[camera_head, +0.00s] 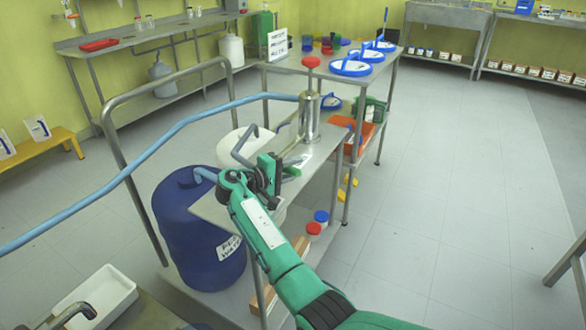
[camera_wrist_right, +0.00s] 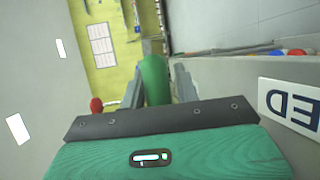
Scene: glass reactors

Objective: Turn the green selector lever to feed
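The green selector lever (camera_wrist_right: 155,80) stands between the two grey fingers of my right gripper (camera_wrist_right: 157,85) in the right wrist view. The fingers lie close along both sides of it; I cannot tell whether both touch it. A white label (camera_wrist_right: 292,108) reading "ED", upside down and cut off, shows at the right there. In the head view my right gripper (camera_head: 268,172) is at the front end of the steel bench, below the steel cylinder (camera_head: 309,115) with a red knob. A bit of green (camera_head: 292,171) shows beside it. My left gripper is not in view.
A blue barrel (camera_head: 198,225) stands left of the bench (camera_head: 325,150). A blue hose (camera_head: 150,150) runs across to the steel cylinder. Blue-rimmed dishes (camera_head: 351,66) are on the table behind.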

